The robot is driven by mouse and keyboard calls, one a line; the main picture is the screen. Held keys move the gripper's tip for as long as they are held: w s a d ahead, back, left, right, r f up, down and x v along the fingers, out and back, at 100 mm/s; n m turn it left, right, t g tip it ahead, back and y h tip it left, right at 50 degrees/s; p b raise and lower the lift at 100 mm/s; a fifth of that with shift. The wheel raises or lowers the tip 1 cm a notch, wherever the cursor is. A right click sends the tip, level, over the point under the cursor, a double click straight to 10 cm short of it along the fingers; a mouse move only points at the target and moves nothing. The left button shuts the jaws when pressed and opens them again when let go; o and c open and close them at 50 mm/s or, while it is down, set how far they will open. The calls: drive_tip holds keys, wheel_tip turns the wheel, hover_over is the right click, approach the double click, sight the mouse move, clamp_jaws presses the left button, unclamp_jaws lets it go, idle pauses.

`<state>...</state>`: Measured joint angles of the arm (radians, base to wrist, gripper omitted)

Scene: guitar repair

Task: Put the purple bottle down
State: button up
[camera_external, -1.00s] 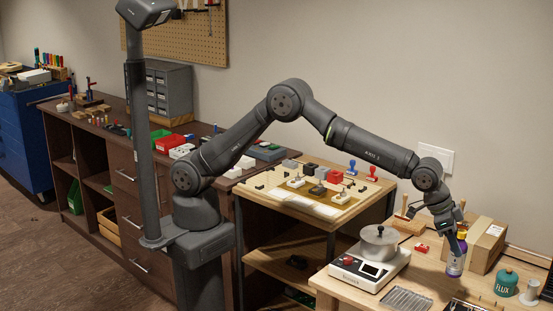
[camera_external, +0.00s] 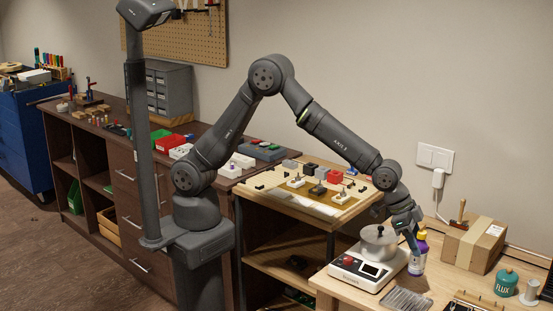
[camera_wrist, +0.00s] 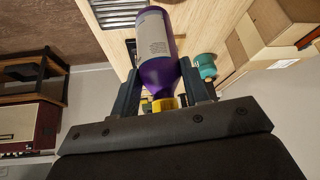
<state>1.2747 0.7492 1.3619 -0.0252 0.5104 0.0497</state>
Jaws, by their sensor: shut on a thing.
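The purple bottle (camera_external: 418,257), with a pale label and a yellow cap, is upright at the right of the external view, just right of the scale. In the wrist view the bottle (camera_wrist: 160,75) lies between my two fingers, its label and purple shoulder showing. My gripper (camera_external: 417,243) comes down on it from the upper left and is shut on it near the neck. The fingers (camera_wrist: 163,92) flank the neck in the wrist view. I cannot tell whether the bottle's base touches the wooden bench (camera_external: 337,293).
The scale (camera_external: 360,270) with a metal pot (camera_external: 379,245) stands close left of the bottle. A cardboard box (camera_external: 475,245) is to the right, and a green flux tin (camera_external: 506,282) is in front of that. A metal tray (camera_external: 405,301) lies at the front.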

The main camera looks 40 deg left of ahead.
drive_tip(key=w+f, duration=0.5)
drive_tip(key=f, duration=0.2)
drive_tip(key=shift+w+d+f, duration=0.15)
drive_tip(key=shift+w+d, duration=0.1)
drive_tip(key=shift+d, duration=0.2)
drive_tip(key=shift+f, duration=0.2)
drive_tip(key=o, duration=1.1)
drive_tip(key=shift+r, duration=0.1)
